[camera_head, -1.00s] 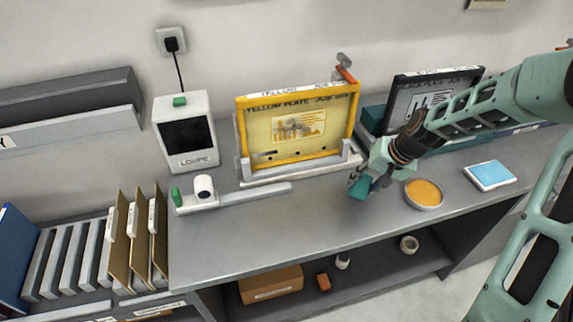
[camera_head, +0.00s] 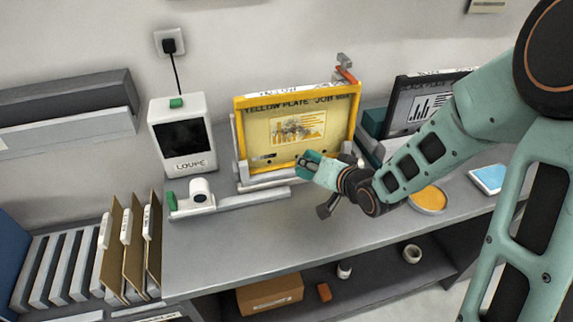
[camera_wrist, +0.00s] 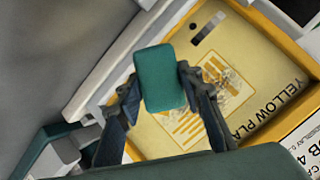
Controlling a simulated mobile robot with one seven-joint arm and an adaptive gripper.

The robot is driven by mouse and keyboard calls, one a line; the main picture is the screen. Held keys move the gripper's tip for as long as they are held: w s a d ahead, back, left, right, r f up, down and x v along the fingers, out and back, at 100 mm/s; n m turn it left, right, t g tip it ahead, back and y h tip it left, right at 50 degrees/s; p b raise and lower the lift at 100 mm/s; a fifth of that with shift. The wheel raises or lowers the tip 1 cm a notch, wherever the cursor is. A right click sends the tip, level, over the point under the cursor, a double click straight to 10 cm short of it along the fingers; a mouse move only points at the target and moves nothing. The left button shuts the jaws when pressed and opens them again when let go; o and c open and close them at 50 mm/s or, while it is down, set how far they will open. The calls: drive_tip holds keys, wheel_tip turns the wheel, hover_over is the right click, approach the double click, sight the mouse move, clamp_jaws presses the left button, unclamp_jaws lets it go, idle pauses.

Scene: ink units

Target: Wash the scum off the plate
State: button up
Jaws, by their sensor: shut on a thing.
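The yellow plate (camera_head: 280,148) stands upright in a yellow frame held by a grey stand (camera_head: 262,181). Grey-brown scum (camera_head: 292,127) covers part of the printed chart in its middle; it also shows in the wrist view (camera_wrist: 232,92). My gripper (camera_head: 310,166) is in front of the plate's lower right part. It is shut on a green block-shaped pad (camera_wrist: 160,78), which hides part of the plate in the wrist view. I cannot tell whether the pad touches the plate.
A white loupe device (camera_head: 183,135) stands left of the plate, with a small camera on a rail (camera_head: 200,193) before it. A dish of orange material (camera_head: 428,198) and a blue pad (camera_head: 488,178) are at right. A dark-framed plate (camera_head: 402,110) stands behind my arm.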

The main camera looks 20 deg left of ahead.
sight(321, 128)
drive_tip(key=s+a+r+n+t+y+b, duration=0.1)
drive_tip(key=s+a+r+y, duration=0.1)
drive_tip(key=s+a+r, duration=0.3)
drive_tip(key=shift+w+a+f, duration=0.1)
drive_tip(key=shift+w+a, duration=0.5)
drive_tip(key=shift+w, duration=0.3)
drive_tip(key=shift+w+a+f, duration=0.1)
drive_tip(key=shift+w+a, duration=0.55)
drive_tip(key=shift+w, duration=0.25)
drive_tip(key=shift+w+a+f, duration=0.1)
drive_tip(key=shift+w+a, duration=0.5)
drive_tip(key=shift+w, duration=0.3)
drive_tip(key=shift+w+a, duration=0.55)
drive_tip(key=shift+w, duration=0.35)
drive_tip(key=shift+d, duration=0.1)
drive_tip(key=shift+w+d, duration=0.45)
drive_tip(key=shift+d, duration=0.3)
drive_tip(key=shift+w+d, duration=0.45)
drive_tip(key=shift+d, duration=0.25)
drive_tip(key=shift+w+d+r+p, duration=0.1)
drive_tip(key=shift+w+d+p, duration=0.75)
drive_tip(key=shift+d, duration=0.6)
drive_tip(key=shift+w+d+f+p, duration=0.1)
drive_tip(key=shift+w+d+p, duration=0.6)
drive_tip(key=shift+w+d, duration=0.6)
drive_tip(key=shift+w+d+r+p, duration=0.1)
drive_tip(key=shift+w+d+p, duration=0.65)
drive_tip(key=shift+d, duration=0.9)
